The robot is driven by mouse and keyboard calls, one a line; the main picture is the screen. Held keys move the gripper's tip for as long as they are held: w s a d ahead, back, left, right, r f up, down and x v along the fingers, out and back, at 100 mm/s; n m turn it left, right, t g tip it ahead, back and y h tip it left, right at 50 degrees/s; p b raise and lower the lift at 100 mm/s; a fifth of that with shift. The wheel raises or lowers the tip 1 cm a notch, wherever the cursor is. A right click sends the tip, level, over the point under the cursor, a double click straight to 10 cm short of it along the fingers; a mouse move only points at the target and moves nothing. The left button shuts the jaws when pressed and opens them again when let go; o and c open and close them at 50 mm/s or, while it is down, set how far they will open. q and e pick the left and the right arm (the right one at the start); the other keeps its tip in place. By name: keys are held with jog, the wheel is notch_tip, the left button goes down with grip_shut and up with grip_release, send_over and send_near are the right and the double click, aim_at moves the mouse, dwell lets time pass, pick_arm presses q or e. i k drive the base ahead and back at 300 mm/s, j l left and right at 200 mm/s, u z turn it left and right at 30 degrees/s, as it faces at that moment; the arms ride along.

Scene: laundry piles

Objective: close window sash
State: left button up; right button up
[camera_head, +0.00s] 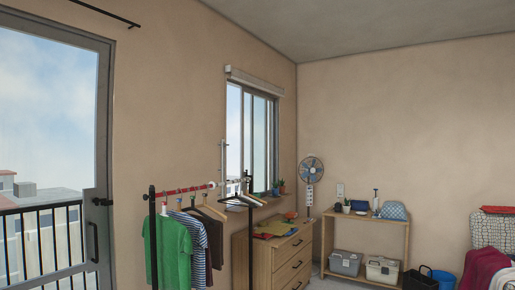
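The window (273,146) is set in the left wall near the room's corner, with grey frame bars and a pale roller-blind box (254,82) above it. It is seen at a steep angle. Several upright bars show, and I cannot tell how far the sash stands open. Its lower left part is partly hidden behind the clothes rack. Neither of my grippers shows in this view.
A clothes rack (152,235) with a green shirt (172,250) and other garments stands before the window wall. A wooden dresser (283,262) is below the window, a fan (311,172) beside it. A shelf (328,240) stands further right. A glazed door (104,150) is at left.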

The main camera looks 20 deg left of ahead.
aim_at(242, 174)
jog(key=i+u, duration=0.15)
jog(key=i, duration=2.25)
jog(key=i+u, duration=0.1)
jog(key=i, duration=3.05)
jog(key=i+l+u, duration=0.1)
jog(key=i+u, duration=0.35)
jog(key=i+l+u, duration=0.2)
jog(key=i+u, duration=0.25)
jog(key=i+l+u, duration=0.25)
jog(key=u, duration=0.15)
jog(key=i+l+u, duration=0.25)
jog(key=l+u, duration=0.2)
